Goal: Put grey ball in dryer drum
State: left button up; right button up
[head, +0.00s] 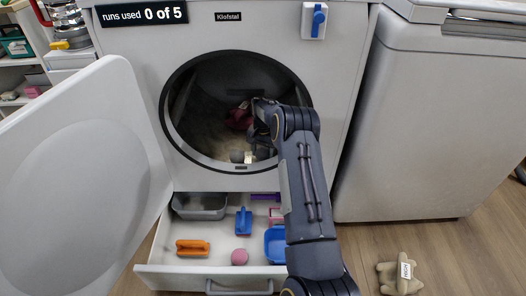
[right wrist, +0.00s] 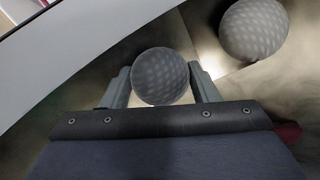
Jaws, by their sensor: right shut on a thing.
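The open dryer drum (head: 205,128) is in the middle of the head view. My right arm reaches through its round opening, with the right gripper (head: 259,145) low inside and partly hidden by the wrist. In the right wrist view, this gripper is shut on a grey ball (right wrist: 160,76), one finger on each side. A second grey ball (right wrist: 253,28) lies apart at the upper right. One grey ball (head: 237,156) shows low in the drum in the head view; I cannot tell which one it is. My left gripper is out of view.
A red thing (head: 240,117) lies deeper in the drum. The open white door (head: 75,180) stands at the left. Below, the pulled-out drawer (head: 200,269) holds a pink ball, an orange-handled thing and blue items. A beige star-shaped thing (head: 400,273) lies on the floor.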

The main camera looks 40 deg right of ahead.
aim_at(263, 149)
jog(key=o, duration=1)
jog(key=shift+c, duration=0.2)
jog(key=shift+s+d, duration=0.1)
notch_tip(263, 149, up, 9)
jog(key=p, duration=0.4)
jog(key=shift+f, duration=0.1)
